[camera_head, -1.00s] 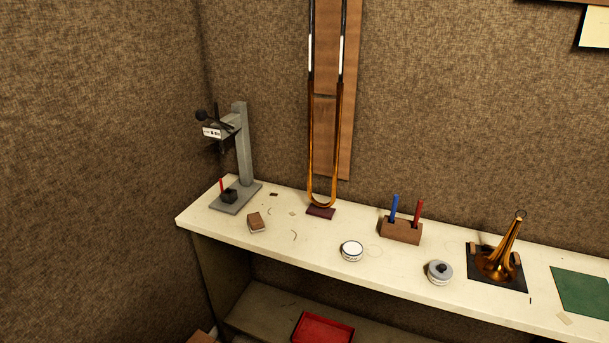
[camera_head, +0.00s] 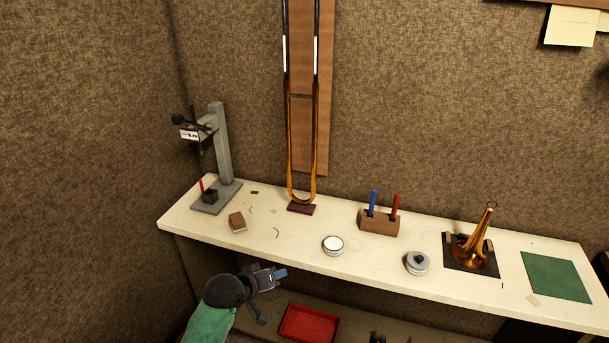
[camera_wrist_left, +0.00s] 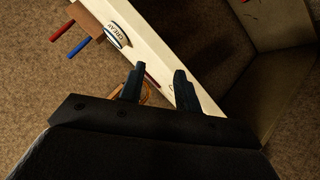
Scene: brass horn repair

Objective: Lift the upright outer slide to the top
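The outer slide (camera_head: 289,140) is a long brass U standing upright against a wooden board (camera_head: 325,100) on the wall. Its bow is at the bottom, on or just above a dark red block (camera_head: 301,209). Dark tubes with white bands (camera_head: 285,55) continue up from its legs and leave the top of the view. My left gripper (camera_head: 281,272) is in front of the bench's front edge, below and apart from the slide. In the left wrist view its two fingers (camera_wrist_left: 158,76) are spread with nothing held; a bit of brass shows behind one finger. My right gripper is not seen.
On the white bench (camera_head: 290,245) stand a grey stand (camera_head: 222,150), a brown block (camera_head: 237,222), a white tin (camera_head: 333,245), a pen holder (camera_head: 378,224), a grey-lidded tin (camera_head: 417,263) and a brass bell (camera_head: 470,248). A red tray (camera_head: 309,323) lies on the lower shelf.

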